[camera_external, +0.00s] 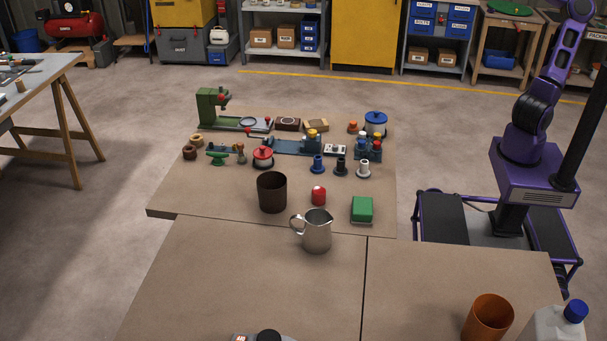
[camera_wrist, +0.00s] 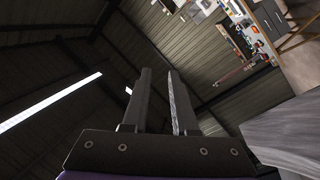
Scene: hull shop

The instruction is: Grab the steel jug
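The steel jug (camera_external: 316,232) stands upright on the table in the outside view, near the seam between the table tops, with its handle toward the left. My gripper (camera_wrist: 158,98) shows in the wrist view with its two fingers apart and nothing between them. It points up toward the ceiling and wall, away from the table. In the outside view my arm rises at the right edge, and the gripper itself is out of that frame. The jug does not show in the wrist view.
Several small tools and parts crowd the table's far end. An orange cup (camera_external: 488,318) and white bottle (camera_external: 554,325) stand front right. The table left of the jug is clear.

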